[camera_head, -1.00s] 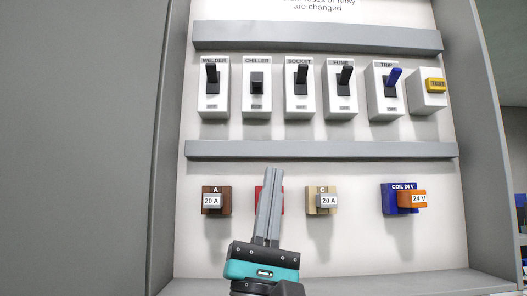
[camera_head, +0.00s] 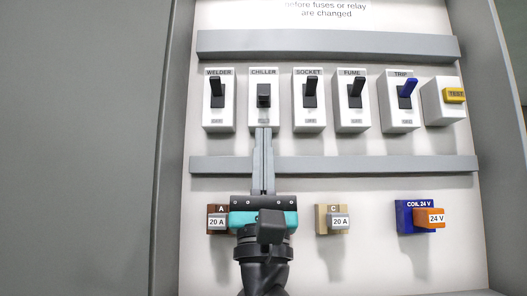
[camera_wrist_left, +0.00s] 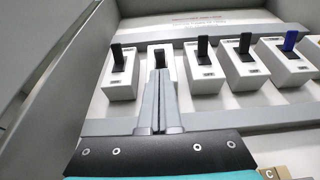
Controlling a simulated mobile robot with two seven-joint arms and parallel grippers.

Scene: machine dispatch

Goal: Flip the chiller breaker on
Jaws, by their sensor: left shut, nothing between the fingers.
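The chiller breaker (camera_head: 264,96) is a white block with a black lever, second from the left in the upper row. Its lever points down, while the levers of its neighbours point up. My left gripper (camera_head: 263,131) is shut and empty, its fingers pointing up with the tips at the lower part of the chiller block, just below the lever. In the left wrist view the fingertips (camera_wrist_left: 158,72) overlap the chiller block, and the black lever (camera_wrist_left: 159,56) shows just above them. I cannot tell whether they touch. My right gripper is not in view.
The welder breaker (camera_head: 217,98) and socket breaker (camera_head: 309,100) stand close on either side. Fume (camera_head: 355,101), blue-levered trip (camera_head: 402,101) and a yellow test button (camera_head: 455,95) are further right. A grey rail (camera_head: 375,165) runs below, with fuses A (camera_head: 217,219) and C (camera_head: 332,219) under it.

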